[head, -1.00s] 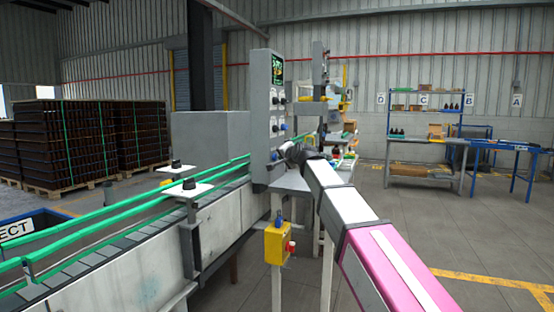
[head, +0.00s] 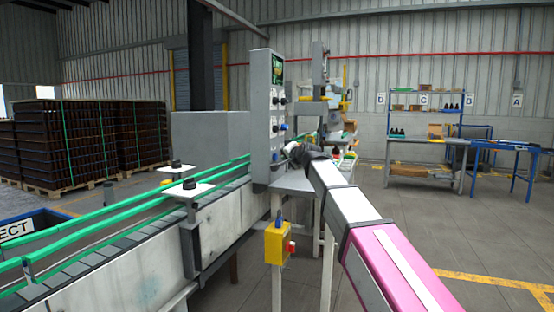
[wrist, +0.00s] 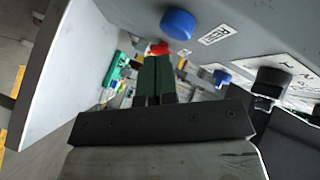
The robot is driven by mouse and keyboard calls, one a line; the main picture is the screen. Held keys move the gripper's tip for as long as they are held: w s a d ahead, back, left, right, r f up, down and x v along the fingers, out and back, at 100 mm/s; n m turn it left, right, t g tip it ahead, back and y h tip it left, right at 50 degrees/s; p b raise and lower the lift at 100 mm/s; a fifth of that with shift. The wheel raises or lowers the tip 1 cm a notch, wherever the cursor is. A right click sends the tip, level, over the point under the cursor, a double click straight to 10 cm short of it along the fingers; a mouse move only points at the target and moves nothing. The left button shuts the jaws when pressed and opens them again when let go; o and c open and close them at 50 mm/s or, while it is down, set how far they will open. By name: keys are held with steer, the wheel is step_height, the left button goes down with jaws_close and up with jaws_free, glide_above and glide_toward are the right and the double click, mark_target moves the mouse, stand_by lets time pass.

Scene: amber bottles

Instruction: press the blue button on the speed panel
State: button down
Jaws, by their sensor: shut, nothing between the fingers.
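A tall grey panel (head: 260,110) with a screen and several knobs and buttons stands beside the conveyor. A blue button (head: 283,127) shows on its right side. In the wrist view, one blue button (wrist: 178,23) is large, above the fingertips. A second blue button (wrist: 221,77) is further right, and a red one (wrist: 158,48) is close beyond the fingertips. Labels are too blurred to tell which panel is the speed one. My gripper (wrist: 157,60) is shut and empty, its dark green fingers together, apart from the large blue button. In the head view my wrist partly hides it.
A black knob (wrist: 271,82) sticks out at the right of the wrist view. A yellow box with a red button (head: 278,243) hangs below the panel. The conveyor with green rails (head: 130,222) runs along the left. The floor to the right is open.

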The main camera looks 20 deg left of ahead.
steer(key=d, duration=0.5)
steer(key=shift+s, duration=0.2)
stand_by(0.4)
stand_by(0.4)
steer(key=s+d+f+n+g+h, duration=0.1)
steer(key=d+f+h, duration=0.1)
steer(key=d+f, duration=0.65)
steer(key=s+d+f+g+h, duration=0.15)
steer(key=d+f, duration=0.35)
steer(key=f, duration=0.7)
steer(key=s+d+f+n+g+h, duration=0.1)
steer(key=d+f+g+h, duration=0.1)
steer(key=d+f, duration=0.7)
steer(key=s+d+f+g+h, duration=0.2)
steer(key=s+d+f+g, duration=0.1)
steer(key=s+d+f, duration=0.7)
steer(key=s+d+f+n+g+h, duration=0.1)
steer(key=s+d+f+g, duration=0.3)
steer(key=s+d+f, duration=0.5)
step_height(320, 180, down, 6)
steer(key=shift+s+d+r+h, duration=0.1)
steer(key=shift+s+d+h, duration=0.3)
steer(key=shift+s+h, duration=0.55)
